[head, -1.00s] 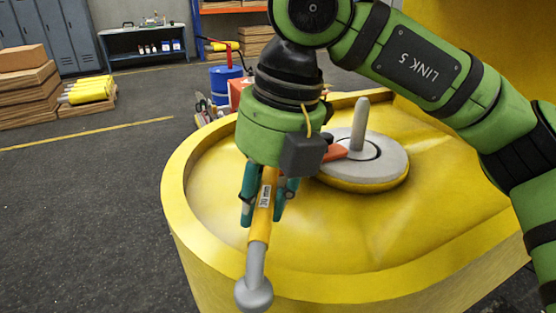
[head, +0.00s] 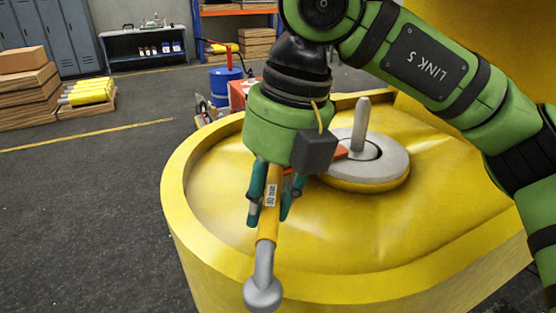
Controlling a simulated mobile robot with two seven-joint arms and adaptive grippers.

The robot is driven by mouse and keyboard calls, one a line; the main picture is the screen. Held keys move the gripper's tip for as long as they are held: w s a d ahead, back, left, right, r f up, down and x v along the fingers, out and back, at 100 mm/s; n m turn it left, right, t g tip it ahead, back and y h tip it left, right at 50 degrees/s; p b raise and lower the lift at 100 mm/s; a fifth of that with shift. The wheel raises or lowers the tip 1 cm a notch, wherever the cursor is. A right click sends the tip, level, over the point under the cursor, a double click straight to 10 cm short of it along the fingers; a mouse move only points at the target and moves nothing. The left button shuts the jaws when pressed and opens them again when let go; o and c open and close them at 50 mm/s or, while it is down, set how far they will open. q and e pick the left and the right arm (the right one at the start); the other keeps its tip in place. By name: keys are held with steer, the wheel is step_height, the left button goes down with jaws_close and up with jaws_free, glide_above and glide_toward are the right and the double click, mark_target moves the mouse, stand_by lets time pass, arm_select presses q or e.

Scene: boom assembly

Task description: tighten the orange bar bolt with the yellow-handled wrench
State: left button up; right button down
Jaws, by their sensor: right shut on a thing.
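My right gripper (head: 270,208) points down and is shut on the yellow handle of the wrench (head: 266,228). The wrench has a grey shank and a round grey head (head: 263,294); the head hangs toward the viewer, by the front rim of the yellow boom part. A small piece of the orange bar (head: 341,152) shows behind the gripper, by the grey disc; most of it is hidden by my gripper and wrist. I cannot make out the bar's bolt. The wrench head is apart from the orange bar. My left gripper is not in view.
The yellow boom part (head: 205,213) has a raised rim and a shallow top. A grey disc (head: 385,157) with an upright grey pin (head: 361,125) sits on it. A blue drum (head: 224,85) and wooden pallets (head: 28,100) stand behind. The floor at left is clear.

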steer(key=shift+s+r, duration=0.1)
steer(key=shift+r, duration=0.1)
steer(key=shift+a+p+v, duration=0.2)
steer(key=shift+p+v, duration=0.6)
steer(key=shift+v, duration=0.3)
steer(key=shift+a+p+v, duration=0.25)
steer(key=shift+p+v, duration=0.55)
steer(key=shift+v, duration=0.25)
steer(key=shift+r, duration=0.15)
